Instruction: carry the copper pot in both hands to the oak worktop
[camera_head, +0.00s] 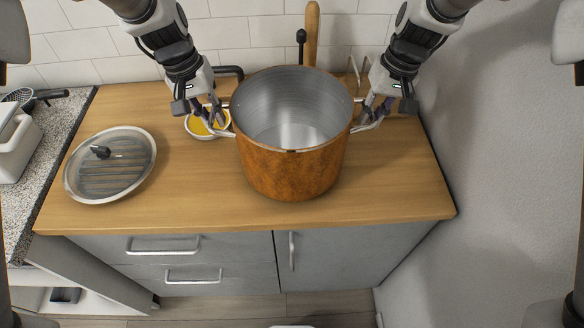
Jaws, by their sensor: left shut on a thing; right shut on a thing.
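The copper pot (291,172) is upright, empty and without a lid, at the middle right of the oak worktop (195,190). From this angle I cannot tell whether its base touches the wood or hangs just above it. My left gripper (222,128) is shut on the pot's left handle. My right gripper (366,122) is shut on the pot's right handle. The pot hides the worktop behind and beneath it.
A glass lid (128,180) lies on the worktop at left. A small bowl with yellow contents (200,131) stands close by the pot's left handle. A wooden utensil (312,30) stands behind the pot. A speckled counter (45,145) adjoins at left; a wall (475,150) bounds the right.

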